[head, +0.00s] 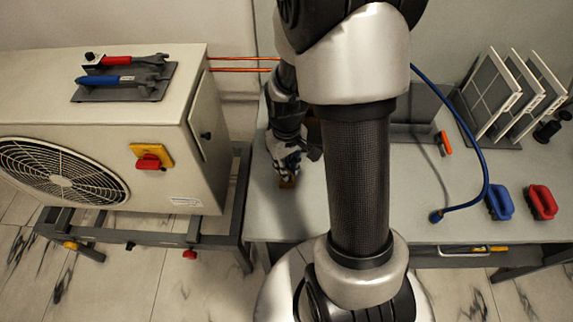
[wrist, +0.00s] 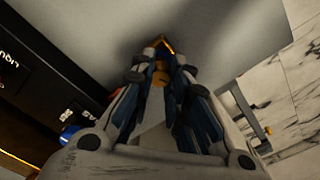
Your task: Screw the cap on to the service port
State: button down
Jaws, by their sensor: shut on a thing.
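My gripper (head: 287,172) points down low over the left end of the grey bench, and its fingers close together. In the wrist view my gripper (wrist: 162,58) is shut on a small brass-coloured piece (wrist: 160,66), which may be the cap; the fingers hide much of it. A brownish-orange bit (head: 287,183) shows at the fingertips in the head view. I cannot tell whether it touches the bench. I cannot pick out the service port for sure; a small dark fitting (head: 206,135) sits on the side of the white outdoor unit (head: 190,150).
The bench (head: 400,195) holds a blue hose (head: 487,165), blue (head: 499,203) and red (head: 541,202) handled blocks and racked panels (head: 500,95). Tools (head: 120,80) lie on the unit. A black lettered box (wrist: 40,85) is close left of the fingers in the wrist view.

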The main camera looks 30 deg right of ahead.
jog(key=shift+f+b, duration=0.35)
jog(key=shift+f, duration=0.25)
dwell(0.7)
jog(key=m, duration=0.5)
dwell(0.4)
jog(key=shift+m, duration=0.4)
jog(key=m, duration=0.4)
jog(key=shift+m+p, duration=0.3)
jog(key=shift+p, duration=0.05)
jog(key=shift+m, duration=0.5)
jog(key=m, duration=0.4)
